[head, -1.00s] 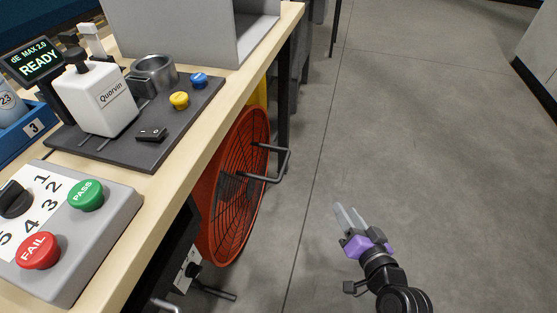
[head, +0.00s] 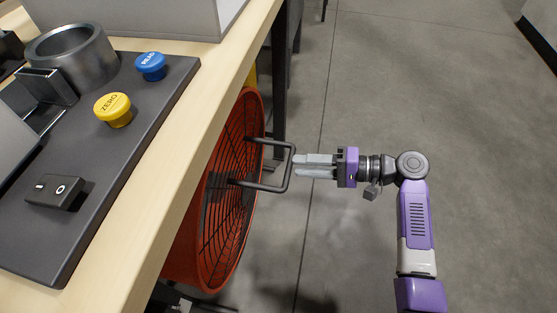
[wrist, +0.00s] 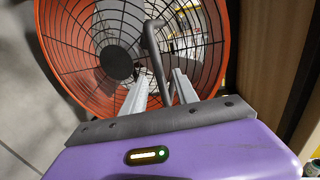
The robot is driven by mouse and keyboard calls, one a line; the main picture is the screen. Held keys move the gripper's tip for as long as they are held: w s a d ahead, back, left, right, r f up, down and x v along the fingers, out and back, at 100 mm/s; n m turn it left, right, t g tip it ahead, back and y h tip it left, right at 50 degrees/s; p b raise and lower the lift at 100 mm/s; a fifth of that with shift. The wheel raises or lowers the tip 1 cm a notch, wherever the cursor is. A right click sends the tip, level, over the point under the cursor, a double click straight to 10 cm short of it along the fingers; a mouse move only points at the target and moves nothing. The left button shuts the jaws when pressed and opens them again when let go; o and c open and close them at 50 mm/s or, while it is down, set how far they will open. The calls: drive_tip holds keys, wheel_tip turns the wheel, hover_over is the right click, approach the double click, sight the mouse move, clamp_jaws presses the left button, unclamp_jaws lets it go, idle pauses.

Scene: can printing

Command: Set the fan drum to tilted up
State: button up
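The orange fan drum (head: 222,195) with a dark wire grille stands on the floor beside the table, its face turned to the right. A dark U-shaped handle (head: 289,168) sticks out from its front. My gripper (head: 297,166) is level with the handle, its fingertips at the handle's outer bar. In the wrist view the fan drum (wrist: 75,45) fills the upper middle, and the handle (wrist: 156,50) runs down between the two fingers. The fingers (wrist: 153,92) are apart, with a gap between them. I cannot tell whether they touch the handle.
The wooden table edge (head: 190,160) runs above and left of the fan drum. On the table are a dark panel with a yellow button (head: 113,109), a blue button (head: 150,66) and a metal ring (head: 72,55). Grey floor (head: 440,120) to the right is open.

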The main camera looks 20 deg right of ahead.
drive_tip(key=b+x, duration=0.2)
drive_tip(key=x, duration=0.5)
drive_tip(key=shift+a, duration=0.1)
clamp_jaws()
idle(1.3)
